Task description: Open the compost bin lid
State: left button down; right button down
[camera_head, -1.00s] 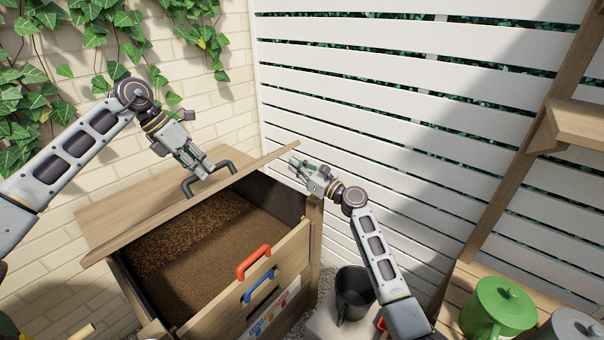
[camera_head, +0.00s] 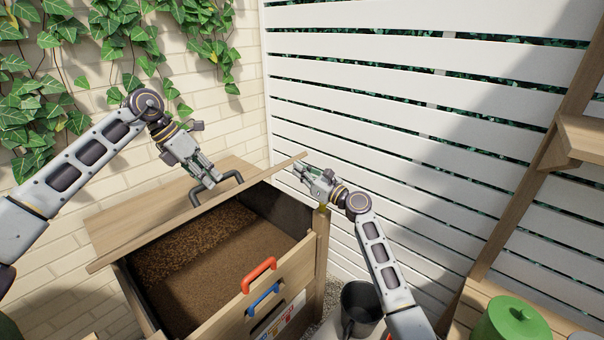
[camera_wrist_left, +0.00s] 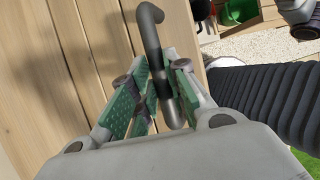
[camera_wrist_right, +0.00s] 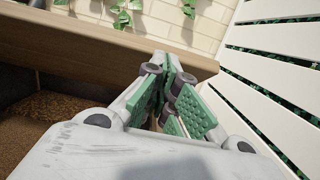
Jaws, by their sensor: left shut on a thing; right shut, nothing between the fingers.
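The wooden compost bin (camera_head: 311,262) holds brown compost (camera_head: 225,250), which shows through its open top. Its wooden lid (camera_head: 130,225) lies back toward the brick wall, leaving the front part of the bin uncovered. A dark bent handle (camera_head: 233,176) stands on the lid. My left gripper (camera_head: 212,184) is shut on the lid handle; the left wrist view shows the handle (camera_wrist_left: 152,30) between the green finger pads. My right gripper (camera_head: 298,166) is shut and empty by the right end of the lid's edge. In the right wrist view the lid (camera_wrist_right: 80,45) lies just beyond its fingers.
Red (camera_head: 259,269) and blue (camera_head: 263,294) handles are on the bin's front. A black bucket (camera_head: 359,305) stands right of the bin. A green lidded pot (camera_head: 510,322) sits at lower right. A white slatted fence (camera_head: 400,110) and an ivy-covered brick wall (camera_head: 60,265) stand close behind.

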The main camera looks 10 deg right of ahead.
pick_arm(q)
jog(key=shift+s+f, duration=0.15)
jog(key=shift+f, duration=0.35)
pick_arm(e)
jog(key=shift+w+r, duration=0.1)
jog(key=shift+r, duration=0.25)
pick_arm(q)
jog(key=c, duration=1.6)
grip_release()
jog(key=shift+o, duration=1.1)
jog(key=shift+r, duration=0.15)
pick_arm(e)
jog(key=shift+a+f, duration=0.15)
pick_arm(q)
jog(key=shift+d, duration=0.1)
jog(key=shift+r, duration=0.15)
jog(key=shift+a+r, duration=0.3)
jog(key=shift+r, duration=0.15)
jog(key=v, duration=1)
jog(key=shift+a+r, duration=0.15)
jog(key=shift+r, duration=0.25)
pick_arm(e)
jog(key=shift+f, duration=0.15)
pick_arm(q)
jog(key=shift+f, duration=0.15)
